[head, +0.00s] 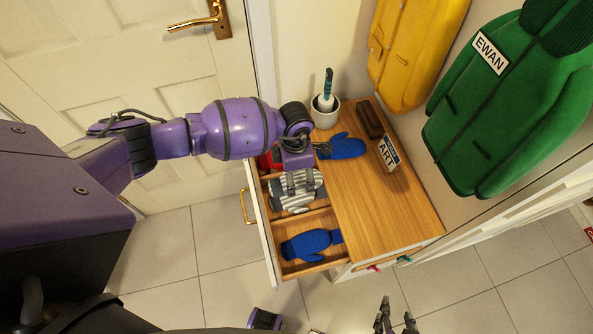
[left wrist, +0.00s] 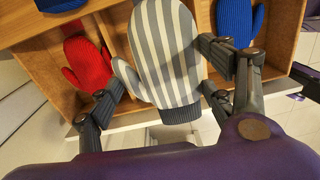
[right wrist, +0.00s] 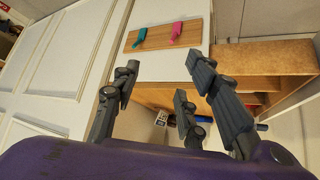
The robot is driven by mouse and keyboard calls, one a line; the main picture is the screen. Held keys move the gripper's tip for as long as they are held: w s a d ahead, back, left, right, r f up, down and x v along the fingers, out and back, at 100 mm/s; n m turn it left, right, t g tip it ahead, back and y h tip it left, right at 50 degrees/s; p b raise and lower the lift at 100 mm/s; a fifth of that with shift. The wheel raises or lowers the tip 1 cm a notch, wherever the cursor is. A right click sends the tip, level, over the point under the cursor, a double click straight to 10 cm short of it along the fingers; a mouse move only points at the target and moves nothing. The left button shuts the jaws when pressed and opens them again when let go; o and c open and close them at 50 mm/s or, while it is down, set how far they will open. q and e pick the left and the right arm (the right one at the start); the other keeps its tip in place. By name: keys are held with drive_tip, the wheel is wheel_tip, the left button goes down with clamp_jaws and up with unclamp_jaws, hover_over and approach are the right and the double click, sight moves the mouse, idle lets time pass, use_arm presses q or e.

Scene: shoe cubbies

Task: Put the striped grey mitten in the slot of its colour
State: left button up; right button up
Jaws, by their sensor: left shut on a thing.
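The striped grey mitten (head: 296,192), grey and white with a dark cuff, is held in my left gripper (head: 300,180) over the open drawer (head: 263,232). In the left wrist view the mitten (left wrist: 170,55) lies between the fingers and hides much of the middle compartment. A red mitten (left wrist: 88,62) lies in the compartment to its left, mostly hidden in the head view. A blue mitten (head: 306,245) lies in the drawer's near compartment. Another blue mitten (head: 346,147) lies on the wooden cabinet top. My right gripper (head: 393,318) is open and empty, low in front of the cabinet.
On the cabinet top (head: 385,215) stand a white pot (head: 325,112) with a teal-handled tool, a brown block (head: 369,120) and an ART sign (head: 388,153). A yellow coat (head: 410,50) and a green coat (head: 500,110) hang at the right. A white door (head: 100,60) stands behind my left arm.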

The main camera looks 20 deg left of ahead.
use_arm(q)
wheel_tip(320, 180, down, 3)
drive_tip(key=shift+s+r+b, duration=0.1)
drive_tip(key=shift+r+b, duration=0.1)
drive_tip(key=shift+b, duration=0.35)
wheel_tip(320, 180, down, 2)
drive_tip(key=shift+b, duration=0.55)
drive_tip(key=shift+f+b, duration=0.95)
drive_tip(key=shift+f, duration=0.7)
drive_tip(key=shift+f+b, duration=0.8)
drive_tip(key=shift+f, duration=0.45)
drive_tip(key=shift+f+b, duration=0.35)
drive_tip(key=shift+f, duration=0.1)
use_arm(e)
wheel_tip(320, 180, down, 7)
drive_tip(key=s, duration=0.1)
drive_tip(key=shift+s+a+g, duration=0.15)
drive_tip(key=shift+s+g, duration=0.15)
drive_tip(key=shift+s, duration=0.1)
drive_tip(key=shift+r, duration=0.1)
drive_tip(key=shift+s, duration=0.1)
use_arm(q)
drive_tip(key=o, duration=0.9)
drive_tip(key=shift+o, duration=0.9)
use_arm(e)
drive_tip(key=shift+s, duration=0.3)
